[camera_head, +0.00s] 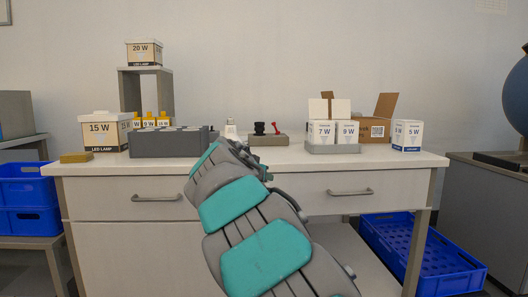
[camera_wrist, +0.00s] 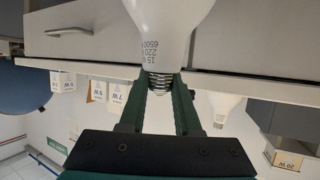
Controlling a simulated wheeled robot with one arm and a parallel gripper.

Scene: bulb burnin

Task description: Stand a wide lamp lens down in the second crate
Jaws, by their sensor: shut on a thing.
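My gripper (camera_wrist: 160,85) is shut on the screw base of a white lamp (camera_wrist: 165,25) marked 15 W, 220 V and 6500K. The wrist view shows the room upside down, so the lamp hangs lens down; its lens end is cut off by the frame. In the head view my arm hides the gripper and lamp. Two blue crates (camera_head: 27,194) are stacked at the left, and another blue crate (camera_head: 420,258) is low under the table's right side. The frames do not show which is the second crate.
A grey block (camera_head: 168,142), a 15 W box (camera_head: 105,131), and 7 W and 9 W boxes (camera_head: 333,132) stand on the table (camera_head: 300,157). Another white lamp (camera_head: 231,130) stands near the middle, also in the wrist view (camera_wrist: 222,105). The table's front right is clear.

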